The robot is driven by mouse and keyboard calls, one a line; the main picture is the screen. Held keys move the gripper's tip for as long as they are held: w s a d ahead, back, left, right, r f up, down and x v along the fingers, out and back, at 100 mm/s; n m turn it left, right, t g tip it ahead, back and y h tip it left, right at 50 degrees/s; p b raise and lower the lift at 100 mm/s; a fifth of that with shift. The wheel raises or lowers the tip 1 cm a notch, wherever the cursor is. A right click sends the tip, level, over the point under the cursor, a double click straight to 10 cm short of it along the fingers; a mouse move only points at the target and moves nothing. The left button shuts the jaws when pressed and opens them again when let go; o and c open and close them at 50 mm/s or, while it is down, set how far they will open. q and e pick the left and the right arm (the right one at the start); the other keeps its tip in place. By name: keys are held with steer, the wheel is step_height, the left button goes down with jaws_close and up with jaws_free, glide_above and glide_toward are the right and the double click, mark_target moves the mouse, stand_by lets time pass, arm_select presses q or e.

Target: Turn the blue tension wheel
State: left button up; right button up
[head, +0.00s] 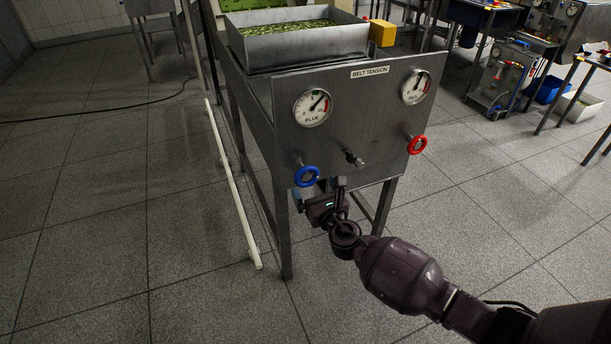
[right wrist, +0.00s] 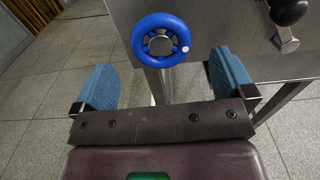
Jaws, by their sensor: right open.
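The blue tension wheel (head: 306,176) is on the lower left of the steel front panel, under the gauge marked BLUE (head: 313,107). My right gripper (head: 322,190) is just below and beside the wheel in the head view. In the right wrist view the blue wheel (right wrist: 160,40) is ahead, between and beyond the two blue-padded fingers of my right gripper (right wrist: 168,80). The fingers are apart with nothing between them, and I see no contact with the wheel. A small white dot marks the wheel's right side. My left gripper is not in view.
A red wheel (head: 417,145) sits on the panel's right under a second gauge (head: 415,87). A dark knob (head: 354,159) juts out between the wheels and shows in the wrist view (right wrist: 288,12). A metal tray (head: 296,42) is on top. Floor in front is open.

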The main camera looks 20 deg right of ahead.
mark_target(308, 179)
steer(key=w, duration=0.3)
steer(key=w+b, duration=0.1)
steer(key=shift+w+a+f, duration=0.1)
steer(key=shift+w+f, duration=0.15)
steer(key=shift+w, duration=0.15)
steer(key=shift+w+r, duration=0.2)
steer(key=shift+w, duration=0.55)
steer(key=c, duration=0.9)
